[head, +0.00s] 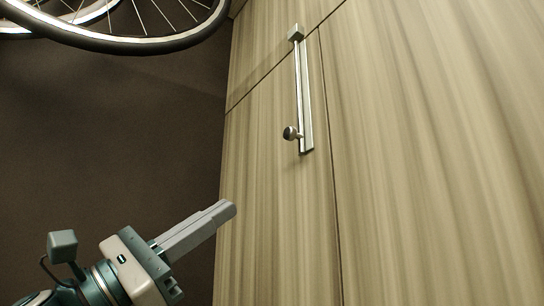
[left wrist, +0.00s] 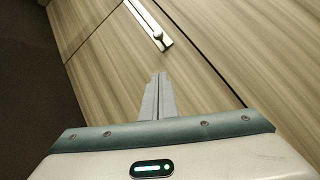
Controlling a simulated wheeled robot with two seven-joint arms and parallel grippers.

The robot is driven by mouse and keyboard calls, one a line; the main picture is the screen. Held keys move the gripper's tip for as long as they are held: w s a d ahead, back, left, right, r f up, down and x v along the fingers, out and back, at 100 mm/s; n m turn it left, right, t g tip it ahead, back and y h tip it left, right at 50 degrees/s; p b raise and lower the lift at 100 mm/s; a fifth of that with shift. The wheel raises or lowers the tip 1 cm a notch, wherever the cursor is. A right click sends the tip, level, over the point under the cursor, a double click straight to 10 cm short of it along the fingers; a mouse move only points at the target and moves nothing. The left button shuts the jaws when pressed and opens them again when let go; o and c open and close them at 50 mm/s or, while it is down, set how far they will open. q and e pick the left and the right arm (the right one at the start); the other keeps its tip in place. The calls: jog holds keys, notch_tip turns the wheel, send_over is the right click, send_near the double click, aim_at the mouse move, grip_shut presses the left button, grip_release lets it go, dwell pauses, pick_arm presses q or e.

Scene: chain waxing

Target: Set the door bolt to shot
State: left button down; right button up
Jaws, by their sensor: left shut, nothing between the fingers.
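The door bolt (head: 305,95) is a narrow metal strip mounted upright on the pale wood-grain door (head: 285,210). Its round dark knob (head: 290,133) sits near the strip's lower end and sticks out to the left. A small grey block (head: 296,33) is at the strip's top, by the horizontal seam. My left gripper (head: 228,208) is shut and empty, below and to the left of the knob and apart from it. In the left wrist view the bolt (left wrist: 147,22) and knob (left wrist: 158,36) show beyond the closed fingers (left wrist: 158,80). My right gripper is not in view.
A bicycle wheel (head: 135,45) hangs at the upper left. A dark brown wall (head: 100,130) fills the left side. A second wood-grain panel (head: 430,150) lies right of the vertical seam. The space between my left gripper and the knob looks clear.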

pick_arm(q)
jog(key=shift+s+r+m, duration=0.4)
jog(key=shift+r+m, duration=0.1)
jog(key=shift+m, duration=0.1)
jog(key=p, duration=0.8)
send_near(294, 135)
jog(key=shift+w+d+r, duration=1.5)
jog(key=shift+w, duration=0.55)
jog(key=shift+w, duration=0.1)
